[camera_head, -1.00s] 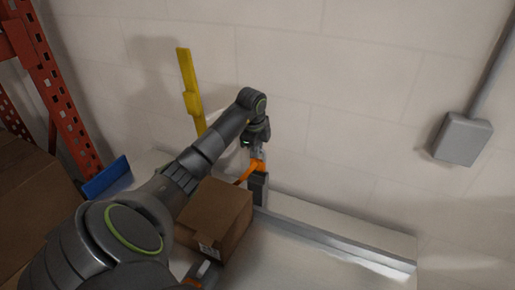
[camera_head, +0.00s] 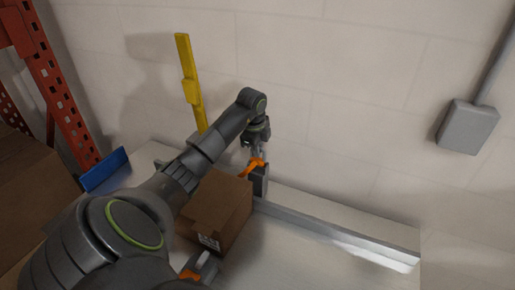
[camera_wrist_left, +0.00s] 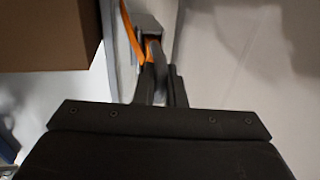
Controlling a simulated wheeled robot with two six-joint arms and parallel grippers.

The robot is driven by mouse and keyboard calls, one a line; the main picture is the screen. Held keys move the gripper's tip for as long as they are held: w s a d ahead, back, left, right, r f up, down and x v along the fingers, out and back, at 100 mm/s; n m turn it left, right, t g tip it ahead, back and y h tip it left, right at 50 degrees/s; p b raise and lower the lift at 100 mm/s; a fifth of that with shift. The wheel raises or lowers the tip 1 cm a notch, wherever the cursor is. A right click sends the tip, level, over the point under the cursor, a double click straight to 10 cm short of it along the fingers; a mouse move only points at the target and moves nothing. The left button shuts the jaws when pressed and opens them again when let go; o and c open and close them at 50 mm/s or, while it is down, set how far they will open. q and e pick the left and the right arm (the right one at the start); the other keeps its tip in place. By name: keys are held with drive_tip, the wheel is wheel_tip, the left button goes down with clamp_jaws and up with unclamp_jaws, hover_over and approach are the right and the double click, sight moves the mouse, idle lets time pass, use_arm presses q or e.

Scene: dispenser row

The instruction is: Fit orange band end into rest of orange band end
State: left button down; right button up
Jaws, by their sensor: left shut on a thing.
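My left gripper (camera_head: 257,155) points down beside the wall, shut on the orange band end (camera_head: 255,163). The band end lies just at the top of a dark grey upright rest (camera_head: 259,182), which stands behind the box. In the left wrist view, the orange band (camera_wrist_left: 131,35) runs up and away from between the finger tips (camera_wrist_left: 158,55). The grey rest (camera_wrist_left: 147,22) shows right at the tips. I cannot tell whether the band end sits inside the rest or only touches it. My right gripper is not in view.
A cardboard box (camera_head: 218,212) stands close to the rest. A grey piece with an orange part (camera_head: 202,268) lies in front of it. A metal rail (camera_head: 330,232) runs right along the wall. A yellow post (camera_head: 190,85) and blue panel (camera_head: 105,170) stand left.

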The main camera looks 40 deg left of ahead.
use_arm(q)
drive_tip(key=c, duration=1.4)
unclamp_jaws()
drive_tip(key=shift+c, duration=0.2)
drive_tip(key=s+r+p, duration=0.1)
drive_tip(key=r+p, duration=0.1)
drive_tip(key=r, duration=0.6)
drive_tip(key=s+d+r+p, duration=0.1)
drive_tip(key=s+r+p, duration=0.1)
drive_tip(key=r, duration=0.7)
drive_tip(key=shift+p, duration=0.4)
drive_tip(key=shift+s, duration=0.15)
